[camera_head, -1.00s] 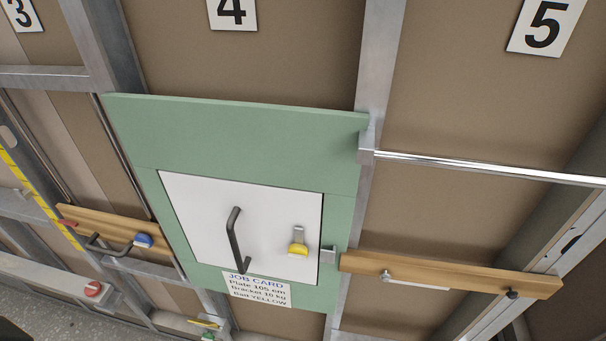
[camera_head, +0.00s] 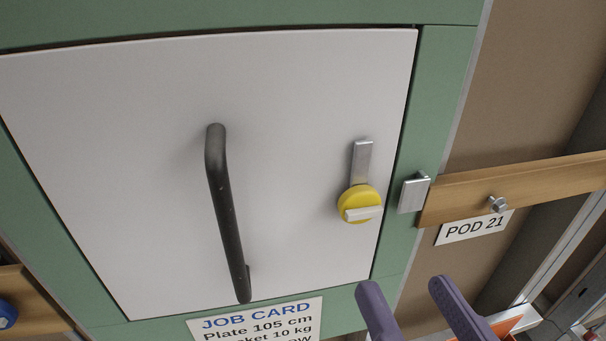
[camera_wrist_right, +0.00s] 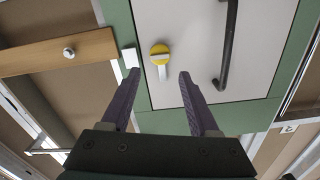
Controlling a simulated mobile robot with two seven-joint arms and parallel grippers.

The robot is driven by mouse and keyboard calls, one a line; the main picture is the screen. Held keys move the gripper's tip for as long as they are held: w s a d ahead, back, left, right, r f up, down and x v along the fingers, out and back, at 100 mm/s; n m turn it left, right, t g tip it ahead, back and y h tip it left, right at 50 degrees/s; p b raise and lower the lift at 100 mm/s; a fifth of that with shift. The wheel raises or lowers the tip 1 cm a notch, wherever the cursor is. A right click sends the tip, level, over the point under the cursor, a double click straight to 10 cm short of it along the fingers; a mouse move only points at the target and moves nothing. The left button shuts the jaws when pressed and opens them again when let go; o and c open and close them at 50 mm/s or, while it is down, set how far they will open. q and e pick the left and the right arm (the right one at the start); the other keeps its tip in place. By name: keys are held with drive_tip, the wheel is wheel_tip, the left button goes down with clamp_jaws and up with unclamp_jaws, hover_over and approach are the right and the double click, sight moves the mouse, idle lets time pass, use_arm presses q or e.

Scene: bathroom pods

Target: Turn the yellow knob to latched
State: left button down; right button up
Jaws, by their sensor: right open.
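The yellow knob (camera_head: 359,204) is round with a pale grip bar across it, on the white door panel (camera_head: 120,130) near its right edge. A metal latch tongue (camera_head: 362,161) points up from the knob, away from the metal keeper (camera_head: 413,193) on the green frame to the right. In the right wrist view the knob (camera_wrist_right: 160,50) lies beyond the fingertips, between them. My right gripper (camera_head: 405,288) is open and empty, below and right of the knob, apart from it; both purple fingers also show in the right wrist view (camera_wrist_right: 158,76). My left gripper is out of view.
A black bar handle (camera_head: 228,215) stands out from the door left of the knob. A wooden rail (camera_head: 520,188) with a metal peg (camera_head: 497,204) and a POD 21 label (camera_head: 473,228) runs right of the keeper. A job card (camera_head: 255,322) hangs below the door.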

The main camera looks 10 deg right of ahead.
sight(366, 214)
drive_tip(key=w+p, duration=0.1)
drive_tip(key=w, duration=0.7)
drive_tip(key=shift+w+r, duration=0.1)
drive_tip(key=shift+w, duration=0.3)
drive_tip(key=shift+a, duration=0.1)
clamp_jaws()
